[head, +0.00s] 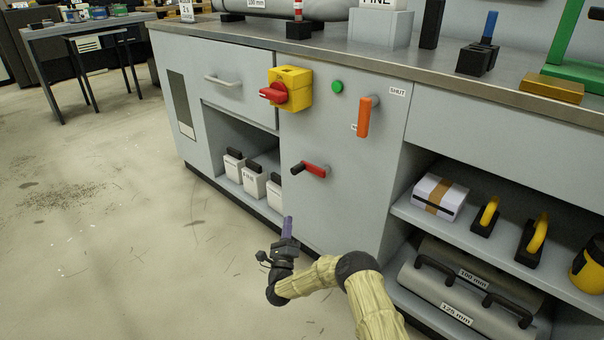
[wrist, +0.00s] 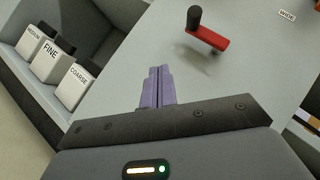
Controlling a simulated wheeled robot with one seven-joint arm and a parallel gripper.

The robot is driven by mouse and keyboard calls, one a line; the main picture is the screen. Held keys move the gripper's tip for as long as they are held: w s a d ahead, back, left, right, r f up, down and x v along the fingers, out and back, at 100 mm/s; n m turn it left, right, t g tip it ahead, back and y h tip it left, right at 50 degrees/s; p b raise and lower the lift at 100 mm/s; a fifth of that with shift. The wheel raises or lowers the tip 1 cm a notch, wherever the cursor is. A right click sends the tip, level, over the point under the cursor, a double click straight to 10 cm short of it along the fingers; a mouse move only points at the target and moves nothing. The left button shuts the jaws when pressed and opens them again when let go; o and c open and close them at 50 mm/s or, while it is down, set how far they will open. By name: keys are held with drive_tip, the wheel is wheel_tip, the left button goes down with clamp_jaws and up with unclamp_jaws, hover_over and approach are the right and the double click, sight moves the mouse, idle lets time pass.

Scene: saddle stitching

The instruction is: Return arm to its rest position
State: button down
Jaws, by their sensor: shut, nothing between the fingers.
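My gripper (head: 288,228) is shut and empty, with its purple fingers pressed together. In the head view it is low in front of the grey cabinet, below the red crank handle. In the wrist view the closed fingers (wrist: 157,86) point toward the cabinet's grey front panel, and nothing is between them. My arm comes in from the bottom of the head view and bends left at a dark joint.
The cabinet front (head: 345,215) carries a red crank (head: 314,169), a yellow switch box (head: 292,88) and an orange lever (head: 364,117). White containers (head: 254,180) stand in the left opening. The right shelves hold several tools. Open floor (head: 110,230) lies left.

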drive_tip(key=w+a+r+n+g+y+p, duration=0.2)
drive_tip(key=a+r+n+g+y+p, duration=0.2)
drive_tip(key=r+n+y, duration=0.5)
drive_tip(key=s+d+r+n+g+p, duration=0.35)
drive_tip(key=r+n+g+p, duration=0.2)
drive_tip(key=r+n, duration=0.35)
drive_tip(key=s+d+r+n+g+h+p, duration=0.3)
drive_tip(key=s+d+r+g, duration=0.1)
drive_tip(key=s+d, duration=0.45)
drive_tip(key=s+d+r+n+g+h+p, duration=0.2)
drive_tip(key=s+d+r+n+g+h, duration=0.15)
drive_tip(key=s+d, duration=0.5)
drive_tip(key=s+d+r+g+h+p, duration=0.1)
drive_tip(key=s+d+r+g+p, duration=0.15)
drive_tip(key=s+d, duration=0.45)
drive_tip(key=s+d+r+g+h+p, duration=0.1)
drive_tip(key=s+d+r+g+p, duration=0.2)
drive_tip(key=s, duration=0.8)
wheel_tip(320, 180, up, 38)
drive_tip(key=t+p, duration=0.1)
drive_tip(key=p, duration=3.5)
drive_tip(key=shift+w+n, duration=0.35)
drive_tip(key=shift+w, duration=0.05)
drive_tip(key=shift+d, duration=0.15)
drive_tip(key=shift+s, duration=0.15)
